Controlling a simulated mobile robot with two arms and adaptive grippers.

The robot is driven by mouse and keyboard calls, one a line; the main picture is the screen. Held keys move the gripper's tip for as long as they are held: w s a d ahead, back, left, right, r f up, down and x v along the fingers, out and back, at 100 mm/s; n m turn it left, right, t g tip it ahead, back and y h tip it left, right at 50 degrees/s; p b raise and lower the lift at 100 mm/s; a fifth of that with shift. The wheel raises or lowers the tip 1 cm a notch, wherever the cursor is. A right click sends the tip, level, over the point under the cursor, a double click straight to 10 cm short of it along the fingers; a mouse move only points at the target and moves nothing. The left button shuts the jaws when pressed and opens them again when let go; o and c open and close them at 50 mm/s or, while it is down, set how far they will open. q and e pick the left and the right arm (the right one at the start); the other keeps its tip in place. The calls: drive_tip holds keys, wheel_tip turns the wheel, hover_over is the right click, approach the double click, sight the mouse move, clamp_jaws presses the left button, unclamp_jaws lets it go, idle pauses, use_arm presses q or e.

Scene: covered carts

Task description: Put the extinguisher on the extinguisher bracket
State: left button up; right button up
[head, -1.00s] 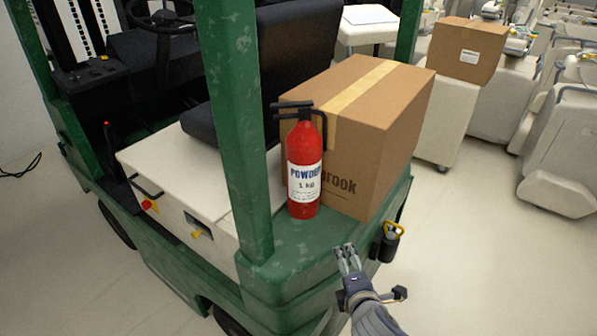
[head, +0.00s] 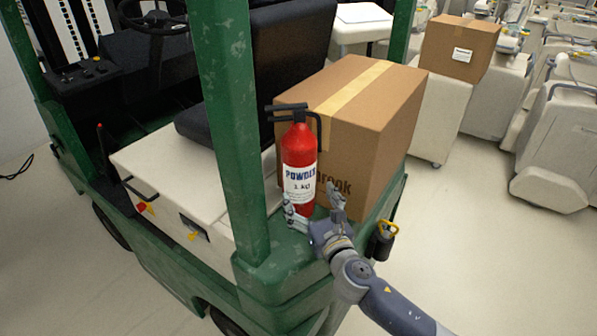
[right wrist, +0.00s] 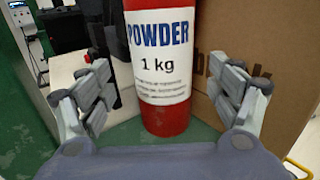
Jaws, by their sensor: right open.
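The red extinguisher (head: 299,160), with a white "POWDER 1 kg" label and black handle, stands upright on the green rear deck of the forklift. It also shows in the right wrist view (right wrist: 162,115), between the two fingers. My right gripper (head: 314,208) is open at the extinguisher's lower part, with one finger on each side and a gap to both. The extinguisher bracket appears to be the black holder with a yellow clip (head: 383,240) on the deck's rear right side. My left gripper is not in view.
A large cardboard box (head: 365,135) stands right behind the extinguisher on the deck. A green post (head: 232,130) rises to its left. White covered carts (head: 555,150) fill the back right. The floor right of the forklift is clear.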

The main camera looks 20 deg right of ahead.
sight(305, 186)
drive_tip(key=shift+w+f+p, duration=0.2)
drive_tip(key=shift+w+p, duration=0.45)
drive_tip(key=shift+w, duration=2.7)
drive_tip(key=shift+s+d, duration=0.1)
drive_tip(key=c, duration=1.6)
drive_tip(key=shift+r, duration=0.4)
drive_tip(key=shift+c, duration=1.3)
drive_tip(key=shift+w+f, duration=0.1)
drive_tip(key=shift+w, duration=0.1)
